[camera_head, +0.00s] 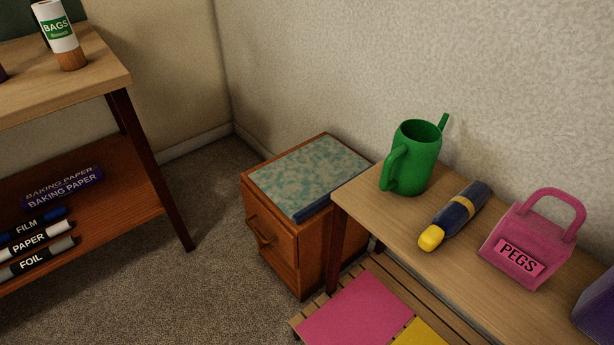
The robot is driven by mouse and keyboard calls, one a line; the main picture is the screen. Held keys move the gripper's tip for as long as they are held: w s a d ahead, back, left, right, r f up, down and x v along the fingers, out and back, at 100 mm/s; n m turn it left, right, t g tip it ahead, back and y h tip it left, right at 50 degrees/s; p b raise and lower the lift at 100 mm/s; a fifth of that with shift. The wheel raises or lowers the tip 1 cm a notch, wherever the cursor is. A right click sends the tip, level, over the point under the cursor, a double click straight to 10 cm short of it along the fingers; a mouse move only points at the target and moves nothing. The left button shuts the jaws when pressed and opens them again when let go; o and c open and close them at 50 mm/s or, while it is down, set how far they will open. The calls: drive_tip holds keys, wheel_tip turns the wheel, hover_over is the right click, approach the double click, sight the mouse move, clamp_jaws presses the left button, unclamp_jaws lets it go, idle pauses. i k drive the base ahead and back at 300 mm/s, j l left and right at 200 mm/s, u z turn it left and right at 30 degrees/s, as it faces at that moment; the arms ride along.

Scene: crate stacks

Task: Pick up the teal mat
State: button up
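No plain teal mat shows clearly in the head view. A flat thing with a mottled teal and cream top (309,173) and a dark blue front right edge lies on a small wooden drawer cabinet (280,249). It looks more like a marbled folder or book than a mat, but I cannot tell for certain. A pink mat (352,311) and a yellow mat (417,333) lie side by side on a low slatted shelf, partly cut off by the bottom edge. My gripper is not in view.
A wooden bench (395,216) above the slatted shelf (301,321) holds a green watering can (412,160), a dark blue and yellow torch-like thing (455,216) and a pink PEGS basket (516,257). Shelves with labelled rolls stand left. Carpet (190,290) between is clear.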

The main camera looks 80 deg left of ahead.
sight(301, 183)
drive_tip(key=u, duration=2.75)
drive_tip(key=z, duration=2.95)
drive_tip(key=k+j, duration=0.25)
drive_tip(key=j, duration=0.15)
drive_tip(key=k+j, duration=0.25)
drive_tip(key=j, duration=0.15)
drive_tip(key=k+j, duration=0.25)
drive_tip(key=j, duration=0.15)
drive_tip(key=k+j, duration=0.2)
drive_tip(key=j, duration=0.15)
drive_tip(key=k+j+u, duration=0.1)
drive_tip(key=k+j, duration=0.15)
drive_tip(key=j, duration=0.15)
drive_tip(key=k+j, duration=0.1)
drive_tip(key=j, duration=0.25)
drive_tip(key=k+j, duration=0.15)
drive_tip(key=j, duration=0.2)
drive_tip(key=i, duration=0.35)
